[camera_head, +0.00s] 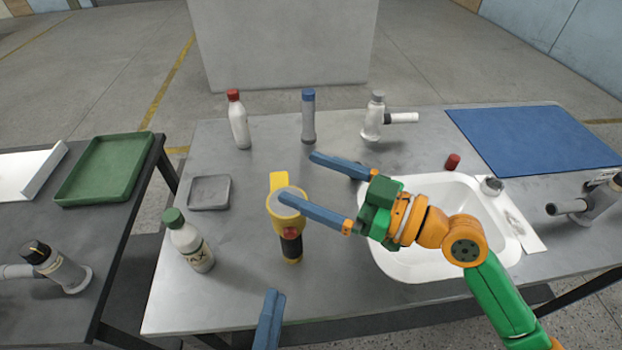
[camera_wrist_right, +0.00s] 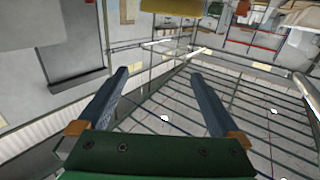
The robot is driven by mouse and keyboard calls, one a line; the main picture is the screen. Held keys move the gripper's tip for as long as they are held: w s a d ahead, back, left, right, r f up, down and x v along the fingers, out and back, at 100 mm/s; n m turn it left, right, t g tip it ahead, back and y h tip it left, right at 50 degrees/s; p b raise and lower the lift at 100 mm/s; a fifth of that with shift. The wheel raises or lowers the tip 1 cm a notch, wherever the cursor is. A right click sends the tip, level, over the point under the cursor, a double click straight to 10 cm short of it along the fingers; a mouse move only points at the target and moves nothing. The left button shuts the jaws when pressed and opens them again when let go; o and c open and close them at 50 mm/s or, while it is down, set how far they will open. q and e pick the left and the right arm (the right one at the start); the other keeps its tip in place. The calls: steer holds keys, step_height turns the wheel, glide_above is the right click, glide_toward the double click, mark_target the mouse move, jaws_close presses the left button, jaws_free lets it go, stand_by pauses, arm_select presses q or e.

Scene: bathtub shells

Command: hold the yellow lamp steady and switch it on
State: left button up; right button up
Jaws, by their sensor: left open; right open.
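The yellow lamp (camera_head: 274,182) stands on the grey table left of the sink, with a round pale head, a red button (camera_head: 290,232) and a dark grip with a yellow end. My right gripper (camera_head: 297,178) is open, with its blue fingers pointing left. Its nearer finger overlaps the lamp's head in the head view; I cannot tell whether they touch. Both open fingers show in the right wrist view (camera_wrist_right: 160,88), with nothing between them. My left gripper (camera_head: 271,295) shows only its blue fingers at the bottom edge, below the lamp.
A green-capped bottle (camera_head: 191,244) and a grey dish (camera_head: 209,192) are left of the lamp. A red-capped bottle (camera_head: 238,122), a blue-capped tube (camera_head: 308,118) and a grey fitting (camera_head: 374,119) stand behind. The white sink (camera_head: 400,264) is right.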

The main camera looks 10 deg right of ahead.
glide_toward(270, 196)
steer(key=x, duration=0.7)
steer(key=f+x, duration=0.1)
steer(key=x, duration=0.1)
steer(key=shift+w+a, duration=0.2)
steer(key=shift+w, duration=0.25)
steer(key=shift+d+r, duration=0.1)
steer(key=shift+c, duration=0.4)
steer(key=c, duration=1.1)
arm_select(q)
jaws_close()
arm_select(e)
steer(key=shift+c, duration=0.3)
